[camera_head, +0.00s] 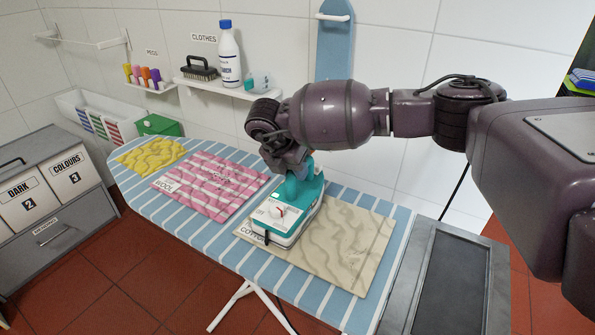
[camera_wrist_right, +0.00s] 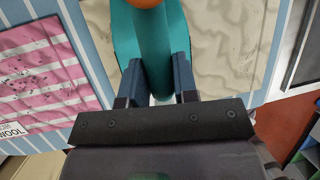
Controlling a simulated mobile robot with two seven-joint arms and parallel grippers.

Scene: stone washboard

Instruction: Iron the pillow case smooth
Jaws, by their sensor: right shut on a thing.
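The teal and white iron (camera_head: 285,213) stands on the left part of the beige, wrinkled cloth labelled cotton (camera_head: 345,245), on the striped ironing board (camera_head: 275,275). My right gripper (camera_head: 292,170) is shut on the iron's handle from above. In the right wrist view, the fingers (camera_wrist_right: 158,80) close on both sides of the teal handle (camera_wrist_right: 152,40). The beige cloth (camera_wrist_right: 225,40) shows wavy creases there. The pink striped cloth labelled wool (camera_head: 210,186) and the yellow wrinkled cloth (camera_head: 151,154) lie farther left. My left gripper is not in view. None of the cloths is visibly labelled as a pillow case.
A dark panel in a grey frame (camera_head: 450,285) adjoins the board's right end. A wall shelf (camera_head: 228,88) holds a brush (camera_head: 199,68), a white bottle (camera_head: 229,55) and a small clear container (camera_head: 257,82). Grey drawers (camera_head: 55,225) stand at left.

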